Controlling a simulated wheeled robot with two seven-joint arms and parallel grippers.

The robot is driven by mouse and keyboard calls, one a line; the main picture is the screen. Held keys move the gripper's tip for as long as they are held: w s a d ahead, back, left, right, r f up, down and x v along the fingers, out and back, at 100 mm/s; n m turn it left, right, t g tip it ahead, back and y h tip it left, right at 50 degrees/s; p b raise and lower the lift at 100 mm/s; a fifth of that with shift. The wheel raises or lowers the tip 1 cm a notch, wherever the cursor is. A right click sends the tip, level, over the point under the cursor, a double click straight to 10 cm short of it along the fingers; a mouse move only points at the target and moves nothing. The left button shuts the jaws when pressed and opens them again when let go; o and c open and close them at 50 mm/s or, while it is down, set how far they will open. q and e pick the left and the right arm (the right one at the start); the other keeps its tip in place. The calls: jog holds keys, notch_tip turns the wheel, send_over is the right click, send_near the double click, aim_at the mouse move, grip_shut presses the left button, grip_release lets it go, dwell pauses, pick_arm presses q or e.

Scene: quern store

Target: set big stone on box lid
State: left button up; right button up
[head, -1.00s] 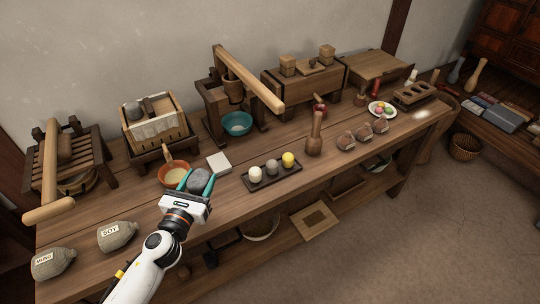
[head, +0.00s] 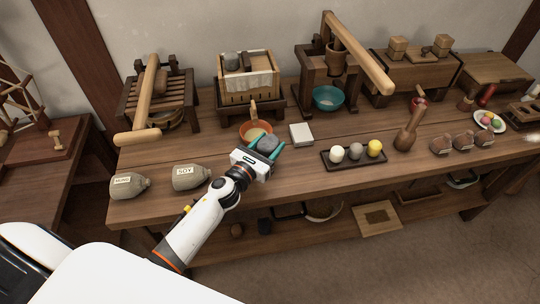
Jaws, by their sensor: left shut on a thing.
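My left gripper (head: 267,147) is shut on a dark grey rounded stone (head: 268,142), with a teal finger on each side of it. The stone is above the long bench, just in front of an orange bowl. The slatted wooden box (head: 262,87) with a white cloth over its front rim stands farther back and a little left of the gripper. A smaller-looking grey stone (head: 231,60) sits in its top, beside a dark piece. The lid itself is hard to make out. My right gripper is not in view.
The orange bowl (head: 256,128) with a wooden handle lies between gripper and box. A white block (head: 301,134) is to the right, then a dark tray (head: 353,160) with three balls. Two labelled sacks (head: 190,178) lie at the left front. A slatted press (head: 160,95) stands left of the box.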

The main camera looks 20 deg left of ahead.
pick_arm(q)
notch_tip(320, 180, down, 3)
jog(key=shift+r+b, duration=0.2)
jog(key=shift+b, duration=0.3)
jog(key=shift+f, duration=0.3)
jog(key=shift+f+b, duration=0.2)
jog(key=shift+b, duration=0.1)
jog(key=o, duration=1.2)
jog(key=shift+c, duration=0.2)
jog(key=shift+s, duration=0.1)
